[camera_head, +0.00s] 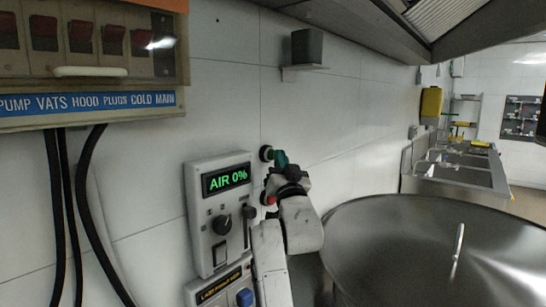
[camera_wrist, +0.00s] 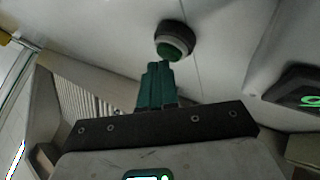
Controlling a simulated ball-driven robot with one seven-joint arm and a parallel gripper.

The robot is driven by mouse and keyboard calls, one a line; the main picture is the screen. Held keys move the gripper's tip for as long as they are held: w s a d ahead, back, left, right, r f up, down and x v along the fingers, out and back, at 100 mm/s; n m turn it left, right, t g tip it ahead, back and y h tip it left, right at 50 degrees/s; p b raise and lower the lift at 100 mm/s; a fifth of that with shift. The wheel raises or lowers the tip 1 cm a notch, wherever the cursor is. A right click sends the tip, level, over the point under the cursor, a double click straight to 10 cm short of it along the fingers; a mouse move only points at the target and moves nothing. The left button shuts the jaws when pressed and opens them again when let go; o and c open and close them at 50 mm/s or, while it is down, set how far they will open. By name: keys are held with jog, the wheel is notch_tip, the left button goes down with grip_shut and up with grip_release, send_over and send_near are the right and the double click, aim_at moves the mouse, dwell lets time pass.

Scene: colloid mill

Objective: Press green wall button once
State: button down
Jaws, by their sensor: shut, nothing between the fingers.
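The green wall button (camera_head: 266,153) has a dark round collar and sits on the white tiled wall, just right of the AIR 0% panel. In the wrist view its green face (camera_wrist: 171,51) shows just beyond my fingertips. My gripper (camera_head: 279,158) has green fingers, shut together and empty. It is right beside the button in the head view. The fingers also show in the wrist view (camera_wrist: 158,66), with their tips slightly left of and below the button. I cannot tell whether they touch it.
A control panel (camera_head: 208,237) with a knob and an AIR 0% display is left of my arm. A switch box (camera_head: 90,75) with hanging black cables is at upper left. A large steel vat (camera_head: 400,225) stands at right. A hood (camera_head: 440,25) overhangs the upper right.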

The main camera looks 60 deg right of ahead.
jog(key=shift+w, duration=0.25)
jog(key=shift+s, duration=0.1)
dwell(0.5)
jog(key=shift+s+a, duration=0.15)
jog(key=shift+s, duration=0.55)
jog(key=shift+s, duration=0.1)
jog(key=shift+s+a+p, duration=0.2)
jog(key=shift+s+p, duration=0.1)
jog(key=shift+s, duration=0.5)
jog(key=shift+s+a+p, duration=0.2)
jog(key=shift+s+p, duration=0.15)
jog(key=shift+s, duration=0.45)
jog(key=shift+s+a+p, duration=0.2)
jog(key=shift+s+p, duration=0.1)
jog(key=shift+s, duration=0.5)
